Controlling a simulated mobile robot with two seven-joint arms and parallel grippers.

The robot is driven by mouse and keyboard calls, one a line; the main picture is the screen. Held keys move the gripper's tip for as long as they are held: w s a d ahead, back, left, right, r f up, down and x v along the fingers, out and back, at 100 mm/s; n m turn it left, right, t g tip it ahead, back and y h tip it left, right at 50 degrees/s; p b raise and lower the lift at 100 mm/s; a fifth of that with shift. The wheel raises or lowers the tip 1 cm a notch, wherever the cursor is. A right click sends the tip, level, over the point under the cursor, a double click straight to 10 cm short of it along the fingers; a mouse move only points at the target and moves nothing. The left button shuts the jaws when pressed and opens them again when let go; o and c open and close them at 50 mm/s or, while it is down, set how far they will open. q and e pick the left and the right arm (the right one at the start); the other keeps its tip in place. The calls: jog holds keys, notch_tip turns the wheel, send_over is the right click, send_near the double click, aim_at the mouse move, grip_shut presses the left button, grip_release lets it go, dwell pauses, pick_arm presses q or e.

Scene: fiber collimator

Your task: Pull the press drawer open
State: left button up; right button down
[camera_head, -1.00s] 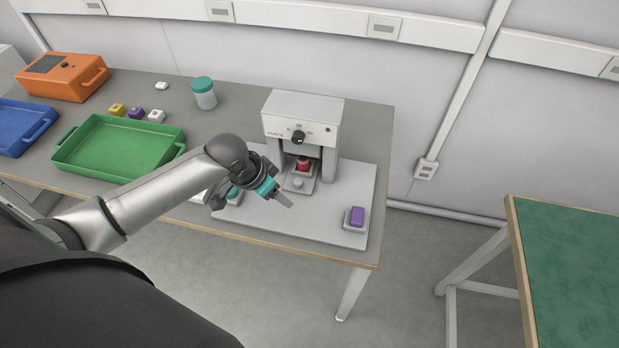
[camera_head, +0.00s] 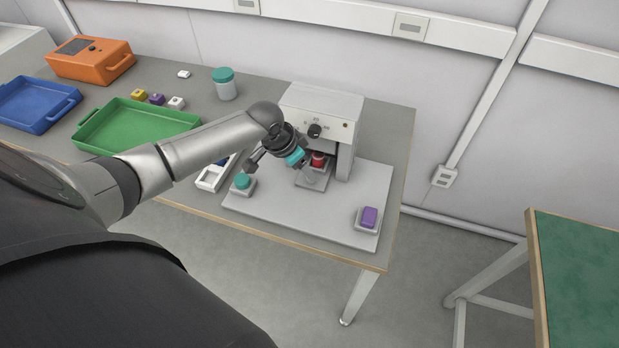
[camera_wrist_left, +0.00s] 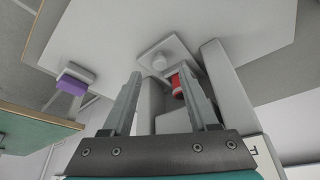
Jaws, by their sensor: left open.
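The press (camera_head: 321,105) is a white and grey machine with a black knob on its front, standing on a light grey base plate. Its drawer (camera_head: 322,181) is a small grey tray low at the front, with a round pale knob and a red piece (camera_head: 318,159) behind it. The drawer knob (camera_wrist_left: 160,62) shows in the left wrist view just beyond the fingertips, and the red piece (camera_wrist_left: 178,88) is partly behind one finger. My left gripper (camera_head: 303,167) is at the press front, left of the drawer; its fingers (camera_wrist_left: 160,74) are apart and empty. My right gripper is out of view.
A teal button (camera_head: 242,181) and a purple button (camera_head: 369,216) sit on the base plate (camera_head: 300,218). A white tray (camera_head: 212,178) lies left of it. Green (camera_head: 140,118) and blue (camera_head: 38,103) trays and a teal-lidded jar (camera_head: 225,86) stand further left.

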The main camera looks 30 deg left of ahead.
aim_at(316, 169)
pick_arm(q)
jog(key=shift+b+x, duration=0.65)
jog(key=shift+x, duration=1.9)
grip_shut()
